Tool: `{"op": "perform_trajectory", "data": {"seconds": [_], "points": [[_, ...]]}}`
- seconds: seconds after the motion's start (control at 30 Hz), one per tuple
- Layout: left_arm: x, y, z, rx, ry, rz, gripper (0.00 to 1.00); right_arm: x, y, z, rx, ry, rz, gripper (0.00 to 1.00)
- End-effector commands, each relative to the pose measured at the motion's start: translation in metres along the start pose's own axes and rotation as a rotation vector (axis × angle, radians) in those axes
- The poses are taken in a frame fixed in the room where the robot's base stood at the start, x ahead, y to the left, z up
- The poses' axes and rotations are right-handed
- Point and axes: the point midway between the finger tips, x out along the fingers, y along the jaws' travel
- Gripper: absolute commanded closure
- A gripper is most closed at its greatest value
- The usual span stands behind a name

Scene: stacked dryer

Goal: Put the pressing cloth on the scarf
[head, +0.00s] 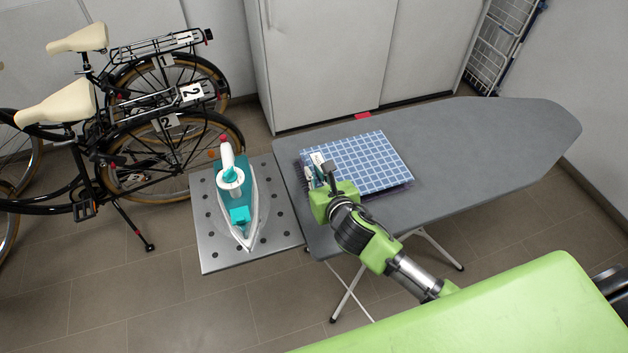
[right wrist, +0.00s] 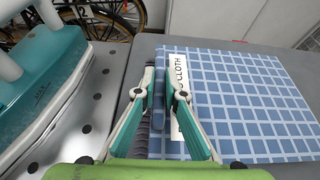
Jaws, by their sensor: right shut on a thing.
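The pressing cloth (head: 362,160) is a blue checked square with a white label. It lies flat on the ironing board, and its label reads "CLOTH" in the right wrist view (right wrist: 245,95). The dark scarf (head: 302,176) lies under the cloth, showing as a thin strip along its left and near edges; a ribbed dark strip of it also shows in the right wrist view (right wrist: 156,142). My right gripper (head: 322,172) is shut on the cloth's left edge beside the label. The rest of the scarf is hidden. My left gripper is not in view.
A teal and white iron (head: 235,195) stands on a perforated metal rest (head: 210,245) just left of the cloth. The grey board (head: 490,140) is clear to the right. Bicycles (head: 150,110) stand at the left, and a white cabinet (head: 340,55) stands behind.

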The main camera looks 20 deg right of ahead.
Motion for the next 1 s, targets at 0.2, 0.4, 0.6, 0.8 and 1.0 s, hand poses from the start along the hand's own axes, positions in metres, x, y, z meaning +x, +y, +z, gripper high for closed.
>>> {"op": "perform_trajectory", "data": {"seconds": [0.2, 0.4, 0.6, 0.8, 1.0], "points": [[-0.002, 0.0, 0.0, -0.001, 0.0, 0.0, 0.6, 0.015, 0.002, -0.025, 0.002, 0.006, -0.001, 1.0], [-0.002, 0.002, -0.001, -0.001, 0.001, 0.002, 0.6, 0.018, 0.002, -0.032, -0.001, 0.0, 0.001, 1.0], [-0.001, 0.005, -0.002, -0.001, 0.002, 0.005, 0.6, 0.019, 0.002, -0.033, -0.002, 0.0, 0.001, 1.0], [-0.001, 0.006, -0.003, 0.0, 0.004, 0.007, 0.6, 0.019, 0.002, -0.034, -0.002, 0.001, 0.001, 0.73], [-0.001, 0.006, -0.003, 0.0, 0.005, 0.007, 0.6, 0.019, 0.002, -0.034, -0.001, 0.001, 0.001, 0.73]]}}
